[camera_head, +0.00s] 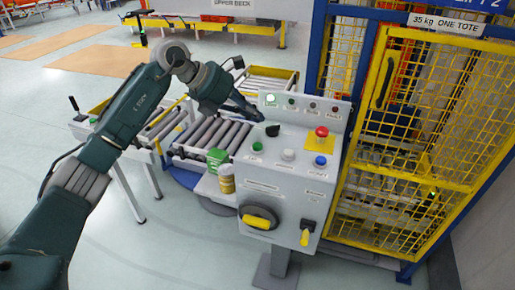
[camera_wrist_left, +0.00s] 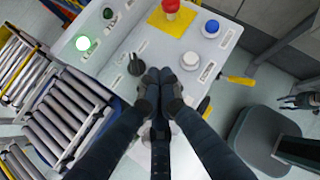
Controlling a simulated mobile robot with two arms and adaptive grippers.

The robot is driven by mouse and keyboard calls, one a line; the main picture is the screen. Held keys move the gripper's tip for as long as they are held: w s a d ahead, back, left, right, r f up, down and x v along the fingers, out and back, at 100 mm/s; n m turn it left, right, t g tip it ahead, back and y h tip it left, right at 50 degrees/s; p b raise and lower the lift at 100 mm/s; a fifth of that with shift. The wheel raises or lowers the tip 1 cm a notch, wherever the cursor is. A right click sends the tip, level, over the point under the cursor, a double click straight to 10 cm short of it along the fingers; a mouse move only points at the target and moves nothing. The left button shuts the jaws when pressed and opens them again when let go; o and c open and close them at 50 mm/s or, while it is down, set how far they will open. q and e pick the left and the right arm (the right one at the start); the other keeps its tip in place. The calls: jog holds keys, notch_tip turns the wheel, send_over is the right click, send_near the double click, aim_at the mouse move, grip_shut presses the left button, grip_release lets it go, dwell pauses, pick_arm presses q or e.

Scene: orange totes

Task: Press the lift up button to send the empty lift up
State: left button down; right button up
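The grey control console (camera_head: 240,185) carries a green button (camera_head: 257,146), a white button (camera_head: 288,155), a blue button (camera_head: 320,160) and a red mushroom button (camera_head: 321,132) on a yellow plate. Their labels are too small to read. The lift (camera_head: 385,150) stands right, behind yellow mesh.
Roller conveyors (camera_head: 212,135) stand left of the console. A green box (camera_head: 216,157) and a yellow bottle (camera_head: 227,181) are at its left edge. A rotary switch (camera_head: 259,217) and a yellow handle (camera_head: 305,238) stick out in front. What looks like my right gripper (camera_wrist_left: 302,101) is at the right.

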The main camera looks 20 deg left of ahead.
pick_arm(q)
jog(key=b, duration=0.3)
send_over(255, 145)
notch_tip(255, 145, down, 5)
jog(key=shift+s+f, duration=0.1)
jog(key=shift+f, duration=0.1)
jog(key=shift+d+f+b, duration=0.1)
jog(key=shift+f+b, duration=0.3)
jog(key=shift+f, duration=0.2)
dwell(0.5)
jog(key=shift+f, duration=0.15)
jog(key=shift+f, duration=0.3)
